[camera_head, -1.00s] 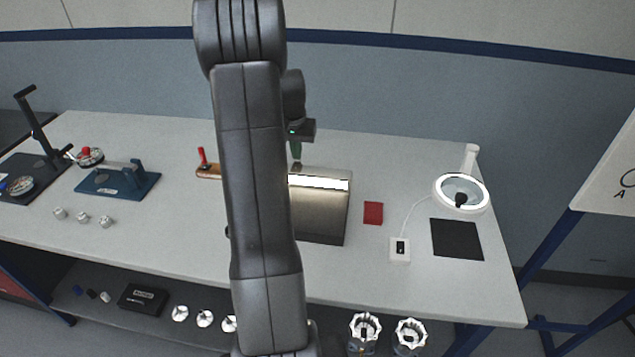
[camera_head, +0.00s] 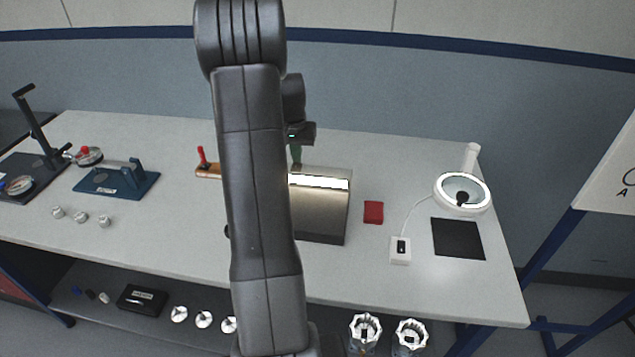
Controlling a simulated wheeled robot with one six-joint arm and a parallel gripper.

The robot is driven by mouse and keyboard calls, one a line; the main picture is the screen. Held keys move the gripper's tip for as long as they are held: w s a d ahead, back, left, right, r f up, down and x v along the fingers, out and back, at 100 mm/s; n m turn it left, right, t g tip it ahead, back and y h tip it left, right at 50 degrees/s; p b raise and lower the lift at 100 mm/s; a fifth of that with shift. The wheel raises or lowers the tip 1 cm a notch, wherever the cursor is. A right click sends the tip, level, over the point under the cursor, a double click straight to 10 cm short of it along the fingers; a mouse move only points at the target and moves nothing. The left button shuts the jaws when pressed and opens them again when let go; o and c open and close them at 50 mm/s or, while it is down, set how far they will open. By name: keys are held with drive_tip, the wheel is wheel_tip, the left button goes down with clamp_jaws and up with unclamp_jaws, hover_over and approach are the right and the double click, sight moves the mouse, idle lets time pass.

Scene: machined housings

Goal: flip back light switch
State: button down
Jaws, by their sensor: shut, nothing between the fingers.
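The light switch (camera_head: 400,250) is a small white box with a black rocker, lying on the table right of centre. A white cord runs from it up to the ring lamp (camera_head: 462,192), whose ring looks bright. My gripper (camera_head: 296,155) shows only in part beside my arm, at the back edge of the metal box, well to the left of and behind the switch. Its fingertips are partly hidden behind the box's top edge; it is shut and holds nothing. I cannot make out which way the rocker is tilted.
The shiny metal box (camera_head: 318,215) stands between my gripper and the switch. A red block (camera_head: 373,212) and a black mat (camera_head: 457,239) lie near the switch. A blue fixture (camera_head: 118,180) and several small metal parts are at the left. My arm hides the table's middle.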

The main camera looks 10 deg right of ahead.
drive_tip(key=shift+f, duration=0.3)
drive_tip(key=shift+r+p, duration=2.3)
drive_tip(key=shift+r, duration=1.35)
drive_tip(key=shift+f, duration=0.15)
wheel_tip(320, 180, down, 7)
drive_tip(key=b, duration=0.5)
